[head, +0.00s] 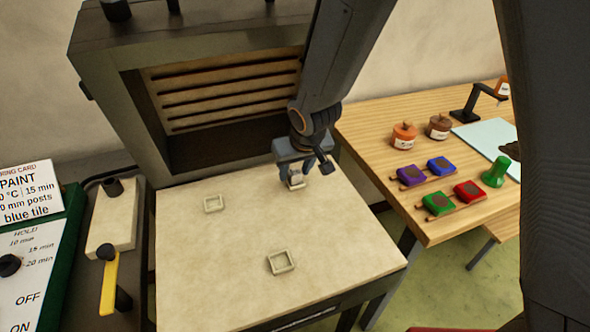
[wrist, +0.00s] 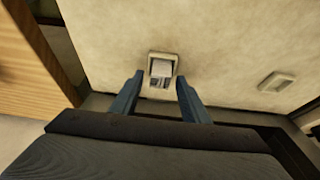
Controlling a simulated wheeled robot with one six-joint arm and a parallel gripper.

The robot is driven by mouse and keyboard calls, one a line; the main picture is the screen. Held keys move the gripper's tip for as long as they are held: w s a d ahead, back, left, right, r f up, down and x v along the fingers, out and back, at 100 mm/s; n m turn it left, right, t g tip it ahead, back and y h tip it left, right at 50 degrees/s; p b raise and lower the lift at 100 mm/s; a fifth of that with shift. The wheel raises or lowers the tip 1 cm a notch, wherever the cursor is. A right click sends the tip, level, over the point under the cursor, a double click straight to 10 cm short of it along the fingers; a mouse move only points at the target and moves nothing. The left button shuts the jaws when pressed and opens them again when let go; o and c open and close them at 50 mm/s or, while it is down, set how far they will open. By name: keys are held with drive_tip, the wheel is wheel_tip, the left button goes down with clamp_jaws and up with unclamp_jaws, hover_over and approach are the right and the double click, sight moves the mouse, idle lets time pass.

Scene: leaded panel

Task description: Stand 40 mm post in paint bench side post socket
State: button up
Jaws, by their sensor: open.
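My gripper (head: 297,174) is low over the back right of a pale kiln shelf. In the wrist view its two blue fingers (wrist: 160,84) are apart, one on each side of a small pale post (wrist: 161,68). The post appears to stand upright inside a square, raised-rim socket (wrist: 152,56), the one nearest the wooden bench. A visible gap separates the fingers from the post. In the head view the post (head: 295,179) is partly hidden by the fingers, and its depth in the socket cannot be told.
The kiln (head: 105,75) stands behind the shelf (head: 200,290). The wooden bench (head: 375,130) at right holds pots and coloured blocks. A control panel (head: 30,260) is at left.

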drive_tip(key=shift+r, duration=0.15)
drive_tip(key=shift+s+d+r+p, duration=0.1)
drive_tip(key=shift+s+r+p, duration=0.05)
drive_tip(key=shift+r+p, duration=0.25)
drive_tip(key=v, duration=1.1)
drive_tip(key=s+d+f+m+g+h, duration=0.1)
drive_tip(key=s+d, duration=0.4)
drive_tip(key=d, duration=0.6)
drive_tip(key=s+d+f+m+g+h, duration=0.1)
drive_tip(key=s+d+m, duration=0.3)
drive_tip(key=d, duration=0.8)
drive_tip(key=shift+s+f+g, duration=0.5)
drive_tip(key=shift+s+f, duration=0.15)
drive_tip(key=shift+s, duration=0.3)
drive_tip(key=shift+c, duration=0.3)
